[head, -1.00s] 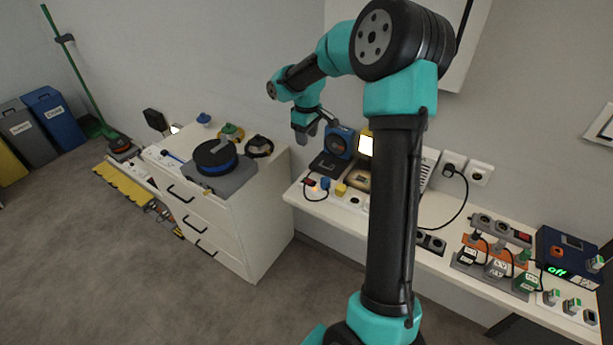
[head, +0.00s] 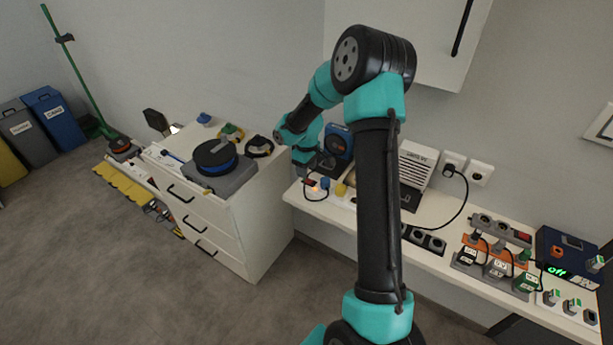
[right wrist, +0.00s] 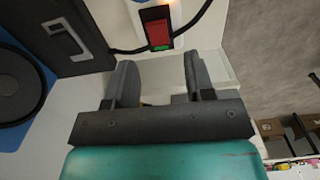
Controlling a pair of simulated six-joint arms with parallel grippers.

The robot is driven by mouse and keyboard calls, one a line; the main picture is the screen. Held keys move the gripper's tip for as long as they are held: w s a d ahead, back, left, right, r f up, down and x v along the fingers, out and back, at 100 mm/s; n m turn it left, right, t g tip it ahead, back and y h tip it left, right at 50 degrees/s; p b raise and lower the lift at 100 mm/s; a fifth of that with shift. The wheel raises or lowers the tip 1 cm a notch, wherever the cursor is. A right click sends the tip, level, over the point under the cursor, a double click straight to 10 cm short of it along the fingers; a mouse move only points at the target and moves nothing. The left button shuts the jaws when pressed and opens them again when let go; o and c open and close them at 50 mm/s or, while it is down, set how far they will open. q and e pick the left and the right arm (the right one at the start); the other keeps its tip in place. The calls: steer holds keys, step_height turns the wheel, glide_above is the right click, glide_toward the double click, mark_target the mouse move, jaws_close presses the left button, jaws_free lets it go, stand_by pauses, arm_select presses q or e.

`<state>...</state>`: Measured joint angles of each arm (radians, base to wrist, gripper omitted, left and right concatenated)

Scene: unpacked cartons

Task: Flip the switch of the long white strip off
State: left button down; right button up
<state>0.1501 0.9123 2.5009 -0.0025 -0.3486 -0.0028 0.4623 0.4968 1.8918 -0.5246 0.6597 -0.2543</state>
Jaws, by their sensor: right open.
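The long white strip (head: 351,200) lies on the wall shelf, with a blue plug and a yellow plug near its left end and my arm hiding part of it. Its red switch (head: 311,183) is at the left end, beside a small orange glow. In the right wrist view the rocker switch (right wrist: 158,28), red with a green patch in a black frame, is at the top. My right gripper (head: 304,170) is just above and beside that end. In the right wrist view its open, empty fingers (right wrist: 157,75) stand apart, short of the switch. My left gripper is not in view.
A black cable (right wrist: 190,28) runs beside the switch. A dark device with a blue round front (head: 338,141) stands behind the strip. A white slatted box (head: 416,165) is right of my arm. Other power strips (head: 425,240) lie farther right. The drawer cabinet (head: 245,225) stands left.

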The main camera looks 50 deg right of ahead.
mark_target(309, 181)
steer(key=shift+f, duration=1.9)
steer(key=shift+c, duration=0.4)
jaws_close()
